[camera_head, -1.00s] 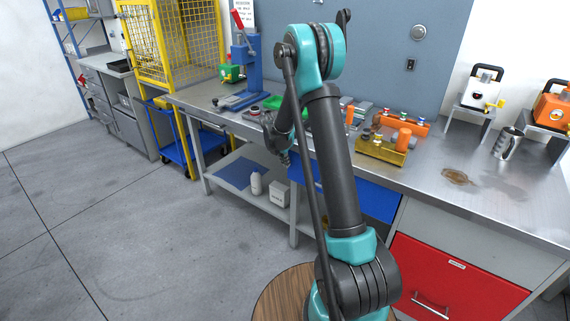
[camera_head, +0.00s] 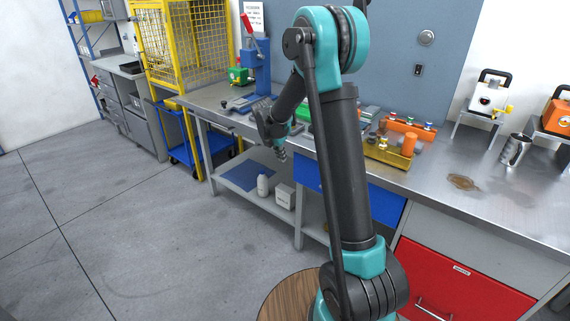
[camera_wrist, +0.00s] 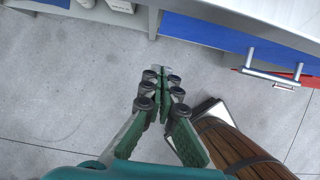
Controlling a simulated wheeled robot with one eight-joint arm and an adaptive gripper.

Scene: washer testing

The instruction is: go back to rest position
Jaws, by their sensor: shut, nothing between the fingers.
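My gripper (camera_head: 281,153) hangs in front of the long workbench (camera_head: 470,200), off its front edge, with the fingertips pointing down. In the wrist view my gripper (camera_wrist: 162,72) shows its green-padded fingers brought together at the tips, with nothing between them. Bare grey floor (camera_wrist: 90,95) lies below the fingers. My arm rises at the middle of the head view, and its upper links hide part of the bench top and the wall panel.
The bench holds a blue press (camera_head: 256,70) with a red lever, a gold tray (camera_head: 390,155), a steel cup (camera_head: 515,149) and a white device (camera_head: 490,97). A yellow cage (camera_head: 185,45) stands at the left. The floor (camera_head: 130,230) at the left is clear.

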